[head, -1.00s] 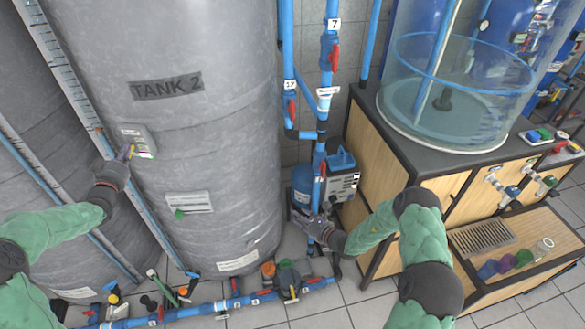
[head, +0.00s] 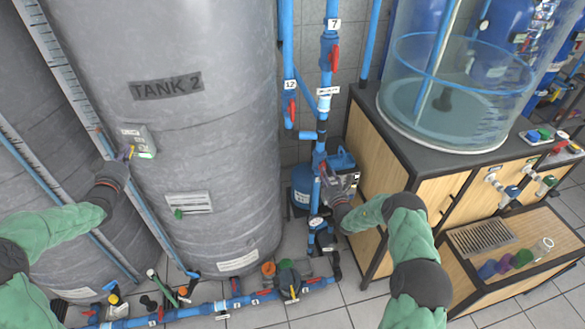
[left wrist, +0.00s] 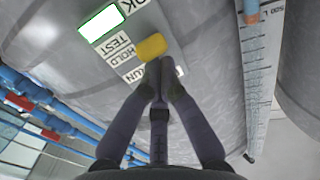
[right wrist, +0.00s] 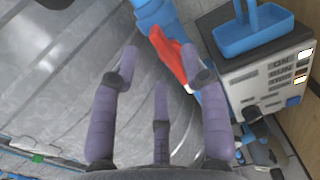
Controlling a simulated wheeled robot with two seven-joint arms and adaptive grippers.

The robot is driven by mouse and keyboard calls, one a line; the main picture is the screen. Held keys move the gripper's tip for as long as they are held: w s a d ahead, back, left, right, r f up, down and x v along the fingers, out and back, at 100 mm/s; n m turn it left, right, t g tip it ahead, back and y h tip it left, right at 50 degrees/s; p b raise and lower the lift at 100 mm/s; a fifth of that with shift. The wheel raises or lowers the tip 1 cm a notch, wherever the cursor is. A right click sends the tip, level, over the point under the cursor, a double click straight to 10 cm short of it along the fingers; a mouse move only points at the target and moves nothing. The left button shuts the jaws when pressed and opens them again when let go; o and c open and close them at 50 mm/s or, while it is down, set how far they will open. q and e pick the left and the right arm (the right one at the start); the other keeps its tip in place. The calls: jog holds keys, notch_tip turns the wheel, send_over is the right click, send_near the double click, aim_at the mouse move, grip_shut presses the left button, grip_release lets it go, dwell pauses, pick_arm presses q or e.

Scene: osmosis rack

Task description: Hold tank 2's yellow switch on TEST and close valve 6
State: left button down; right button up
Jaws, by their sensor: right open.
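Tank 2 (head: 205,130) stands at the left with a small switch panel (head: 138,141) on its wall. In the left wrist view the yellow switch (left wrist: 152,46) sits beside the labels TEST, HOLD and RUN, near a lit green-edged display. My left gripper (head: 126,156) is shut, its fingertips (left wrist: 158,66) together at the switch and seeming to touch it. My right gripper (head: 326,178) is open at a red valve handle (head: 322,167) on the vertical blue pipe. In the right wrist view this handle (right wrist: 172,58) lies by the right finger, not gripped. Its valve number is not readable.
A grey pump box with a blue top (head: 343,161) stands close behind my right gripper. A wooden cabinet (head: 375,160) with a clear tank (head: 450,90) is to the right. Blue floor pipes (head: 215,307) with valves run along the front. Other red-handled valves (head: 334,57) are higher up.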

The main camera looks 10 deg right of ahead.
jog(key=shift+w, duration=2.25)
grip_shut()
